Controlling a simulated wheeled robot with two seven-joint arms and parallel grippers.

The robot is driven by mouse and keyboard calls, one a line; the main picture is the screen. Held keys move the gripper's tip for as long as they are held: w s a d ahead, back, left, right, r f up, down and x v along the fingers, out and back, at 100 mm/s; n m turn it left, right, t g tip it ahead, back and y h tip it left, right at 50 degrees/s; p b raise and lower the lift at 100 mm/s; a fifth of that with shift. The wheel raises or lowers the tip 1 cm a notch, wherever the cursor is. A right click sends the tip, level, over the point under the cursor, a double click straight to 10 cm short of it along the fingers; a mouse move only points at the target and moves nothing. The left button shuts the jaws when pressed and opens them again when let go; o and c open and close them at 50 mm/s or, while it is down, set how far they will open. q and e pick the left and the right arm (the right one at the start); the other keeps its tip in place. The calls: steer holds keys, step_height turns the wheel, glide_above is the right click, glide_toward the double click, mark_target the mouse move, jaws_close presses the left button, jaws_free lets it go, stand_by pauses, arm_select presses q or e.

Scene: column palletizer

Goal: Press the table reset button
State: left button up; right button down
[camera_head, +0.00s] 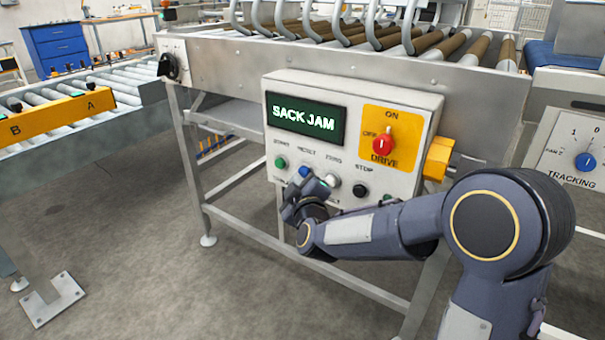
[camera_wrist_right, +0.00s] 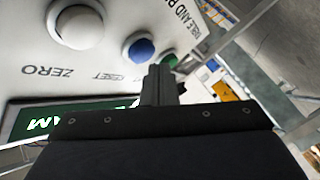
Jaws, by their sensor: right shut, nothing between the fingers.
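The control panel (camera_head: 345,95) has a row of buttons under its green-lit screen (camera_head: 305,120), which reads "SACK JAM". The blue button (camera_head: 306,172), labelled RESET, is partly covered by my right gripper in the head view. My right gripper (camera_head: 291,203) is shut and empty, just in front of the panel's lower part. In the right wrist view, the shut fingers (camera_wrist_right: 160,72) appear beside the blue button (camera_wrist_right: 141,48) and partly over a green button (camera_wrist_right: 169,59). I cannot tell whether the fingertips touch the panel. My left gripper is not in view.
A white button (camera_head: 332,180) and a black STOP button (camera_head: 360,190) are right of the blue one. A red drive knob (camera_head: 383,144) sits on a yellow plate. A roller conveyor (camera_head: 400,45) runs above; a yellow-barred conveyor (camera_head: 50,118) stands left.

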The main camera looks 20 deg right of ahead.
steer(key=shift+w+d, duration=0.2)
steer(key=shift+d, duration=0.05)
steer(key=shift+w+d, duration=0.35)
steer(key=shift+d, duration=0.1)
stand_by(0.7)
steer(key=shift+s+a, duration=0.1)
steer(key=shift+a, duration=0.05)
steer(key=shift+s+a+p, duration=0.35)
steer(key=shift+s+a, duration=0.15)
steer(key=shift+a, duration=0.1)
steer(key=shift+s+a+p, duration=0.45)
steer(key=shift+s+a, duration=0.35)
steer(key=shift+a, duration=0.2)
steer(key=shift+s+a+p, duration=0.4)
steer(key=shift+s+a, duration=0.35)
steer(key=shift+a, duration=0.25)
